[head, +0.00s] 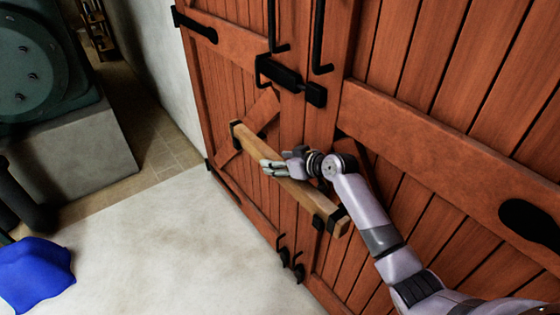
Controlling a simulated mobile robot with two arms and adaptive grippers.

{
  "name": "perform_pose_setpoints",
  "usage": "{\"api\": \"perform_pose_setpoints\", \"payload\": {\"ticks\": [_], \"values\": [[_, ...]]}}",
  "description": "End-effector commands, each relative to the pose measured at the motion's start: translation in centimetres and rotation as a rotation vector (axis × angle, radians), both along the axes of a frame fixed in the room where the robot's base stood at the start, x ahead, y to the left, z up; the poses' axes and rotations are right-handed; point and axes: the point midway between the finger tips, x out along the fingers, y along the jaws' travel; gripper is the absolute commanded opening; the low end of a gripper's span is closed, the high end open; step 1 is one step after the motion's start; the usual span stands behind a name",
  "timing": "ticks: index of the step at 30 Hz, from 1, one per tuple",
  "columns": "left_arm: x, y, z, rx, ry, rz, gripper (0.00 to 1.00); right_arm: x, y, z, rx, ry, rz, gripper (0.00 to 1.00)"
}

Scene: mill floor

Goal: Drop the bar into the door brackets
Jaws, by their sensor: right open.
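The bar (300,191), a light wooden beam, lies across the lower part of the red-brown double door (300,115) in the head view. Black door brackets show at its left end (236,142) and near its right end (318,222). The bar appears to lie in both brackets, with black metal in front of and behind it at the right; how deep it sits is hard to tell. My right gripper (268,167) is open, with its fingers over the middle of the bar and hiding part of it. Contact cannot be told. My left gripper is out of view.
A black latch (290,79) and long handles are on the door above the bar. Black bolts (290,262) sit at its foot. A green machine (40,65) stands on a grey block (80,155) at the left. A blue object (35,272) lies lower left. The pale floor between is clear.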

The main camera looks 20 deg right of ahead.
Motion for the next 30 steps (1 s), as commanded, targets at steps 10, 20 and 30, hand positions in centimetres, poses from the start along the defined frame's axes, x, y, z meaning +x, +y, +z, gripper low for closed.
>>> {"api": "perform_pose_setpoints", "payload": {"ticks": [10, 20, 30], "values": [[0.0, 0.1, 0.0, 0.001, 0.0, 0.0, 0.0, -3.2, -1.9, 1.9, -0.004, -0.002, 0.0, 0.58], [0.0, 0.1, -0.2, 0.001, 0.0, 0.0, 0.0, -8.1, -4.5, 4.8, -0.002, 0.0, 0.0, 0.58], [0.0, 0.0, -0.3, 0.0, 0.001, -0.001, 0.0, -9.3, -5.0, 5.7, 0.0, 0.0, 0.001, 0.58]]}}
